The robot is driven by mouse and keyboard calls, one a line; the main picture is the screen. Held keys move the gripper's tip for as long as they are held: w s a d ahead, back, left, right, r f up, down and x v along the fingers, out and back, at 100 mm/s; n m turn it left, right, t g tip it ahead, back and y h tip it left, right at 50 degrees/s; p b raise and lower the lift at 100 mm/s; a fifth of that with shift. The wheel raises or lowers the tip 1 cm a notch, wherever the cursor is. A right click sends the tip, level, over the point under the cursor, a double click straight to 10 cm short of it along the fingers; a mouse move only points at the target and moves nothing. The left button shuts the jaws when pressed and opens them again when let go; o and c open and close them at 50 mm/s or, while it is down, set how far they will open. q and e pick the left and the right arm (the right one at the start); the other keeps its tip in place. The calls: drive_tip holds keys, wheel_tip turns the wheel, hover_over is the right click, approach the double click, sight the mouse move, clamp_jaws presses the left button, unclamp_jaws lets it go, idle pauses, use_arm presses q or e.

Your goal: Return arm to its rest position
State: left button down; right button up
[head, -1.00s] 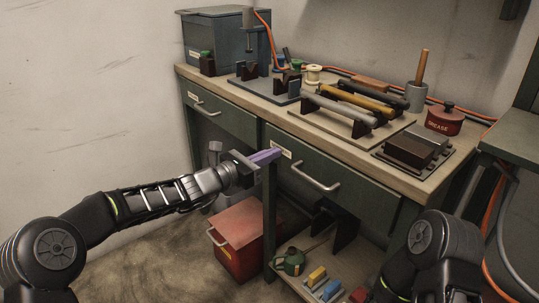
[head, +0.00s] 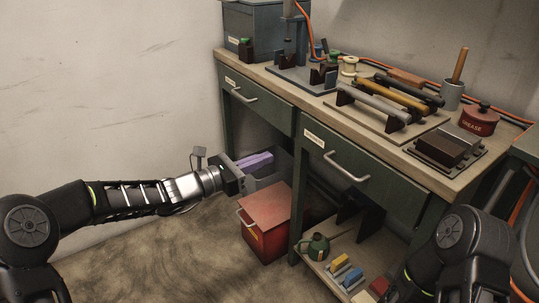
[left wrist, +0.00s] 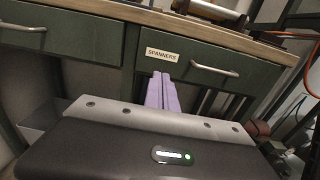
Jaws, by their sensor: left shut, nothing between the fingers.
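My left arm comes in from the left in the head view. Its gripper (head: 257,160), with purple fingers, is shut and empty. It hangs in front of the workbench (head: 400,148), below the drawer level and above the red box. In the left wrist view the purple fingers (left wrist: 162,93) lie together and point toward the bench front, below a drawer labelled SPANNERS (left wrist: 215,66). My right arm shows at the lower right of the head view; its gripper is out of the picture.
A red box (head: 268,240) stands on the floor beside the bench leg. A lower shelf holds a green oil can (head: 315,247) and coloured blocks (head: 347,271). Handled tools (head: 387,95) lie on a rack on the bench top. The floor at left is clear.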

use_arm(q)
drive_tip(key=s+a+f+m+g+y, duration=0.1)
drive_tip(key=s+f+m+g+y, duration=0.15)
drive_tip(key=f, duration=0.55)
drive_tip(key=s+f+m+g+y, duration=0.1)
drive_tip(key=s+f+m+y, duration=0.15)
drive_tip(key=f, duration=0.65)
drive_tip(key=s+a+f+m+g+y, duration=0.25)
drive_tip(key=s+f+m, duration=0.45)
drive_tip(key=s+f, duration=0.35)
drive_tip(key=s+a+f+m+g+y, duration=0.2)
drive_tip(key=s+a+f+m+y, duration=0.15)
drive_tip(key=s+f+m, duration=0.45)
drive_tip(key=s+d+f+m+g, duration=0.1)
drive_tip(key=s+f+m, duration=0.15)
drive_tip(key=s, duration=0.35)
drive_tip(key=s+d+f+m, duration=0.1)
drive_tip(key=s+f, duration=0.3)
drive_tip(key=s, duration=0.3)
wheel_tip(320, 180, up, 27)
drive_tip(key=s+d+p, duration=0.1)
drive_tip(key=s+p, duration=0.1)
drive_tip(key=p, duration=2.6)
drive_tip(key=shift+s+d+r+g+h, duration=0.15)
drive_tip(key=shift+d+g+h, duration=0.15)
drive_tip(key=shift+d+g, duration=0.1)
